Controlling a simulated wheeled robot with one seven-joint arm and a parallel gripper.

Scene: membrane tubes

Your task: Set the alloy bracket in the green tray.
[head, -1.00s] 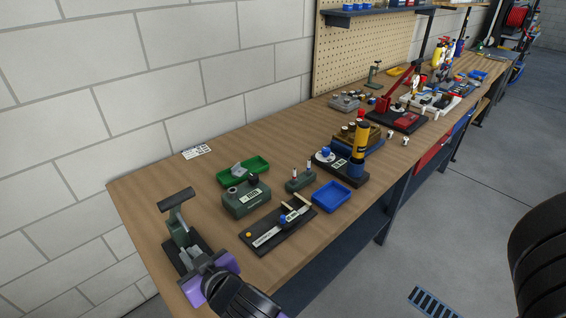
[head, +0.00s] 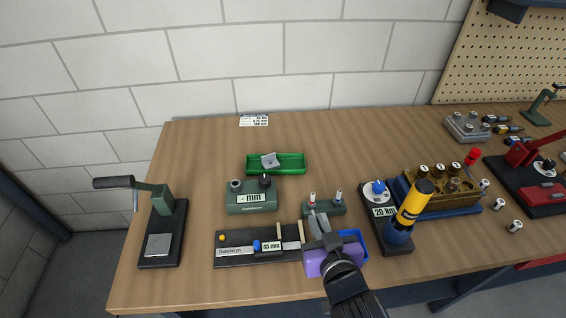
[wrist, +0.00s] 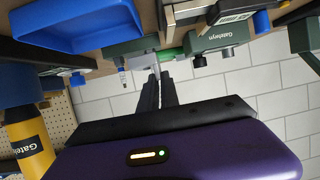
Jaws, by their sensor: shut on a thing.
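The green tray (head: 297,170) lies at the back of the bench, behind the green mm gauge (head: 251,200). An angled pale grey metal piece (head: 269,160) sits in the tray's left part. My purple gripper (head: 318,224) is over the front of the bench, in front of the tray and to its right. In the wrist view its dark fingers (wrist: 160,86) are close together, shut on a small pale grey part (wrist: 146,62) at their tips. The held part is mostly hidden, and I cannot tell which of the two grey pieces is the alloy bracket.
A blue tray (head: 360,241) is partly hidden behind my gripper. A black measuring board (head: 236,261) and a small green stand (head: 334,210) are close by. A torque tester (head: 386,193) with a yellow-blue tool (head: 412,207) stands right, a lever press (head: 165,215) left. Bench left of the tray is clear.

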